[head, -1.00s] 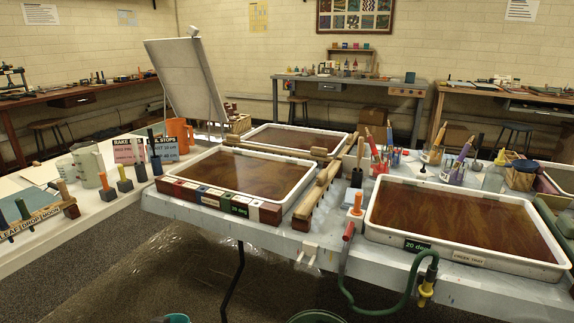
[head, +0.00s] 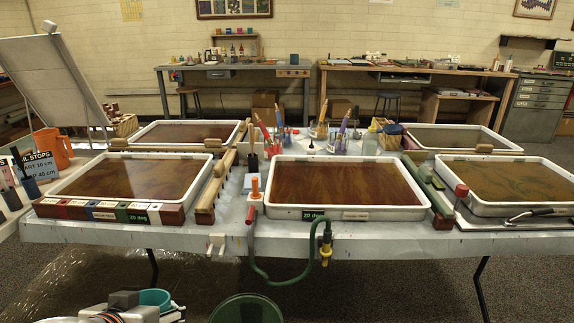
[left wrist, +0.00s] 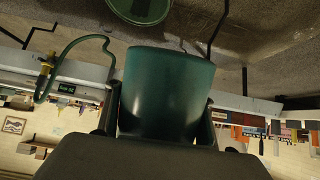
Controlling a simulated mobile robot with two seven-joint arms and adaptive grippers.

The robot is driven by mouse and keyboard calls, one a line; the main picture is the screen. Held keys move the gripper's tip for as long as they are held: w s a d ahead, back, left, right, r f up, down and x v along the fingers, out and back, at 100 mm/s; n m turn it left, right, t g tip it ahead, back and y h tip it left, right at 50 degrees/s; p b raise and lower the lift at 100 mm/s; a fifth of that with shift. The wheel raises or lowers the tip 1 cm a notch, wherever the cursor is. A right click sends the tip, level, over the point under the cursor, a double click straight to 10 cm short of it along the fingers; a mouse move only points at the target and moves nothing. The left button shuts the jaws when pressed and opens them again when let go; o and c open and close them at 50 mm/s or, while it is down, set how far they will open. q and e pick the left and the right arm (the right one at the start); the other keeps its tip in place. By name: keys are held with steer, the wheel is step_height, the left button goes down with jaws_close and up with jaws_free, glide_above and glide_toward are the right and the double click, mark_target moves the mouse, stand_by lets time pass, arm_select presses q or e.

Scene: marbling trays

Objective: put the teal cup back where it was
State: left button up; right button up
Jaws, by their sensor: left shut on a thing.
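The teal cup (left wrist: 168,90) fills the middle of the left wrist view, between the two dark fingers of my left gripper (left wrist: 160,115), which is shut on it. The cup also shows at the bottom edge of the head view (head: 156,298), beside my grey and white left arm. It is held in front of the long table and below its top. The cup's inside and contents are hard to make out. My right gripper is not in view.
The long table (head: 370,232) carries several white-rimmed trays of brown liquid, including the middle one (head: 345,213). A green hose (head: 280,278) hangs off its front edge. A dark green bin (head: 246,309) stands on the floor. Jars and brushes crowd behind the middle tray.

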arm_select(q)
step_height(320, 180, up, 20)
steer(key=t+p, duration=0.2)
steer(key=p, duration=0.4)
steer(key=shift+w+f+p, duration=0.15)
steer(key=shift+w+p, duration=0.1)
steer(key=shift+p, duration=0.05)
steer(key=r+p, duration=0.2)
steer(key=r, duration=0.2)
steer(key=r+t+p, duration=0.1)
steer(key=r+p, duration=0.1)
steer(key=r, duration=0.1)
steer(key=s+r+t+p, duration=0.1)
steer(key=r+p, duration=0.1)
steer(key=r, duration=0.2)
steer(key=shift+r, duration=0.35)
steer(key=shift+w+d+r, duration=0.1)
steer(key=shift+r, duration=0.25)
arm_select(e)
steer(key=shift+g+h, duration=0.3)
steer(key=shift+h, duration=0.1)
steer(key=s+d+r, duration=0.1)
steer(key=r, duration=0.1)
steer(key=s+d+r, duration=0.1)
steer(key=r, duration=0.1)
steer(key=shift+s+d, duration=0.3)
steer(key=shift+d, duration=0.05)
